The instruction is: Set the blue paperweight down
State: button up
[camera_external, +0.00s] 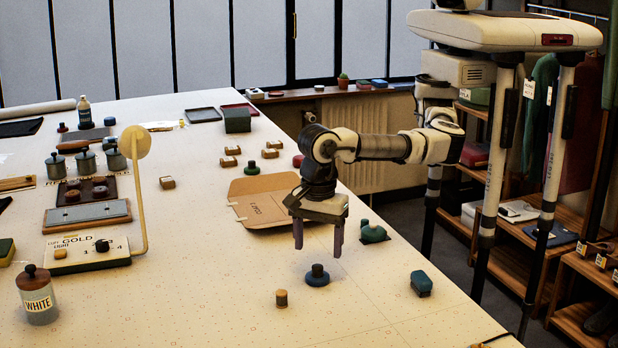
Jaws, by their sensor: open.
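The blue paperweight (317,279), a round disc with a dark knob, sits upright on the pale table (365,300) near its right side. My gripper (318,247) points down just above it, with its two dark fingers spread apart. The fingers hold nothing, and the knob shows below and between the fingertips. A small gap seems to separate the tips from the paperweight, but the exact height is hard to judge from this one view.
A green paperweight (373,234) stands just right of my gripper. A dark teal block (421,284) lies further right near the table edge. A small wooden peg (281,298) stands in front left. A flat cardboard piece (262,203) lies behind. The front table area is clear.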

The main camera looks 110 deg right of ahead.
aim_at(318, 265)
notch_tip(318, 265, up, 6)
jog(key=b, duration=0.1)
dwell(0.6)
